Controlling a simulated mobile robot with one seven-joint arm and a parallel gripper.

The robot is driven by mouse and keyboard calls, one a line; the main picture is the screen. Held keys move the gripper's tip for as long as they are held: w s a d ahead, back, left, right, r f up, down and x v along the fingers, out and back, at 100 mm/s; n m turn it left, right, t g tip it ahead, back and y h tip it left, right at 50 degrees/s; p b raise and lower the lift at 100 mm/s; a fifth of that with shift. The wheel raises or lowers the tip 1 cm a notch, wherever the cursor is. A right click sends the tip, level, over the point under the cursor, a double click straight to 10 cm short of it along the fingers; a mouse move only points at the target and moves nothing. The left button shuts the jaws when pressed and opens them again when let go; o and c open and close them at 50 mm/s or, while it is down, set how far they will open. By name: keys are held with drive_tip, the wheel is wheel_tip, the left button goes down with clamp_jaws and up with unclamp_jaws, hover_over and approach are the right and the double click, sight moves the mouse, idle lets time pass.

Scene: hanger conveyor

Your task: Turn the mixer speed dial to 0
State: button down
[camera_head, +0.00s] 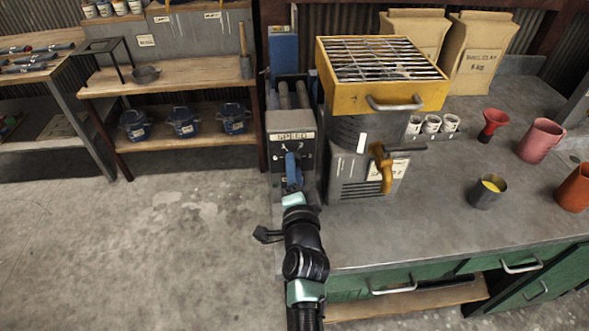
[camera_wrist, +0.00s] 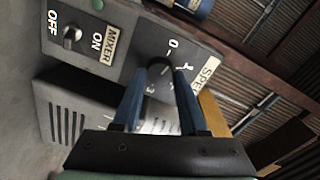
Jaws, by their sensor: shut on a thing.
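The speed dial (camera_wrist: 160,66) is a dark round knob on a dark panel (camera_wrist: 120,60) in the wrist view. Around it are printed marks, among them 0 and 3, with a partly visible SPEED label (camera_wrist: 208,72). My gripper (camera_wrist: 159,78) has its blue fingers shut on the dial, one on each side. The fingers hide part of the dial, and I cannot tell which mark it points to. In the head view my gripper (camera_head: 292,164) is against the front of the panel under the SPEED label (camera_head: 293,136); the dial is hidden there.
Beside the dial are a MIXER label (camera_wrist: 110,46) and an ON/OFF toggle switch (camera_wrist: 72,36). A yellow-topped machine (camera_head: 335,88) with a yellow handle (camera_head: 384,168) stands close on the right. The bench (camera_head: 440,200) holds cups (camera_head: 488,191) and bags (camera_head: 480,60). The floor at left is clear.

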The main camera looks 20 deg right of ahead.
drive_tip(key=shift+n, duration=1.3)
drive_tip(key=shift+c, duration=2.2)
unclamp_jaws()
drive_tip(key=p+v, duration=0.9)
drive_tip(key=v, duration=0.4)
